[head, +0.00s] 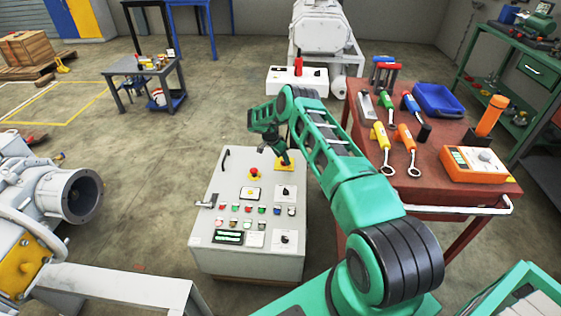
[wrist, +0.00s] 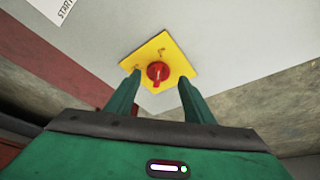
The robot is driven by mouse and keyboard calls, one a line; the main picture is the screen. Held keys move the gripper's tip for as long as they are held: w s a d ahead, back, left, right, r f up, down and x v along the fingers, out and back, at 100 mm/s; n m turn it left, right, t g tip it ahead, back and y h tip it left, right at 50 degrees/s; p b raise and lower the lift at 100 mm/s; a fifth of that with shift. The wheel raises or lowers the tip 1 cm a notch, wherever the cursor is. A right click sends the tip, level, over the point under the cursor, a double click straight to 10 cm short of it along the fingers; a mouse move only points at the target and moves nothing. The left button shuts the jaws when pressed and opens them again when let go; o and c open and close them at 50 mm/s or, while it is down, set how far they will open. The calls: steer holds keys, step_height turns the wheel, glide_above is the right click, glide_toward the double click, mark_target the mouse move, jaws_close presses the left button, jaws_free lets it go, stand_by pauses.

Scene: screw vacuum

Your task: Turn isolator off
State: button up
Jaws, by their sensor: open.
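The isolator is a red rotary knob (wrist: 158,72) on a yellow square plate (wrist: 180,60), fixed to a light grey panel. In the wrist view my gripper (wrist: 160,84) is open, with one green finger on each side of the knob in the picture. I cannot tell whether the fingers touch it. In the head view the yellow plate (head: 287,165) shows at the upper right of the grey control cabinet (head: 215,250). My gripper (head: 282,160) is over it there, and the red knob is hidden by my gripper.
The cabinet also bears a red emergency button (head: 253,174), several small buttons and a black handle (head: 226,158). A red-brown table (head: 440,196) with tools, a blue tray (head: 438,99) and an orange meter (head: 480,163) stands at the right.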

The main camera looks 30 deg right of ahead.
steer(key=shift+d+f, duration=0.2)
steer(key=shift+f, duration=0.25)
steer(key=c, duration=1)
steer(key=shift+w+a, duration=0.1)
steer(key=shift+a, duration=0.3)
steer(key=shift+d+r, duration=0.15)
steer(key=shift+d, duration=0.05)
